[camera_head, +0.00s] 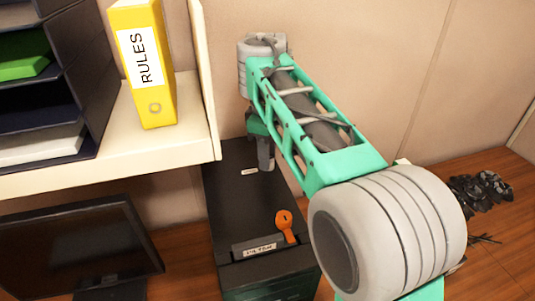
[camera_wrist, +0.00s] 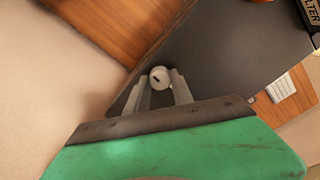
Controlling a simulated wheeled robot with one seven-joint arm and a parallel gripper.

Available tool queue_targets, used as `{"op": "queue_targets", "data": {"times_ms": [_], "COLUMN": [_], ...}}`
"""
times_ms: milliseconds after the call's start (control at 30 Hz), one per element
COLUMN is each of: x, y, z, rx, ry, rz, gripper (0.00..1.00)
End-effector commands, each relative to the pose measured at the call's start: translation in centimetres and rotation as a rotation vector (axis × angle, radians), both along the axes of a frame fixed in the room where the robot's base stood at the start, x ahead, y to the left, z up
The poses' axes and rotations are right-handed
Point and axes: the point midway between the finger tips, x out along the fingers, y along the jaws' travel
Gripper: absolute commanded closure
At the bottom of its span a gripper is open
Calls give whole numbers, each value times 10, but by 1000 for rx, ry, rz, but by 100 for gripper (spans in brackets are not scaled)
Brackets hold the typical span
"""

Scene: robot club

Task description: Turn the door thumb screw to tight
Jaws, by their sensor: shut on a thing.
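The thumb screw (camera_wrist: 159,77) is a small pale grey round knob with a dark mark on its face. In the wrist view it sits between the two grey fingers of my gripper (camera_wrist: 160,84), which is shut on it. In the head view my gripper (camera_head: 266,164) points down at the back of the top of a black cabinet (camera_head: 230,205); the screw is hidden there behind the fingers. I cannot tell from the mark how tight the screw is.
An orange latch (camera_head: 285,225) and a white label (camera_head: 260,248) are near the cabinet's front edge. A small white tag (camera_head: 249,171) lies beside my gripper. A shelf with a yellow RULES binder (camera_head: 145,65) is to the left, a monitor (camera_head: 85,250) below it. A dark pile (camera_head: 482,190) is at right.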

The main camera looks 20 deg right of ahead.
Motion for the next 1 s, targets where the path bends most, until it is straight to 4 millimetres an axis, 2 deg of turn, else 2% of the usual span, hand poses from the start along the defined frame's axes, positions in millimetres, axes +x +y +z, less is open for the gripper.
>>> {"op": "queue_targets", "data": {"times_ms": [267, 1000], "x": [0, 1], "y": [0, 0], "z": [0, 0], "rx": [0, 0], "ry": [1, 0], "rz": [-163, -857], "gripper": [100, 100]}}
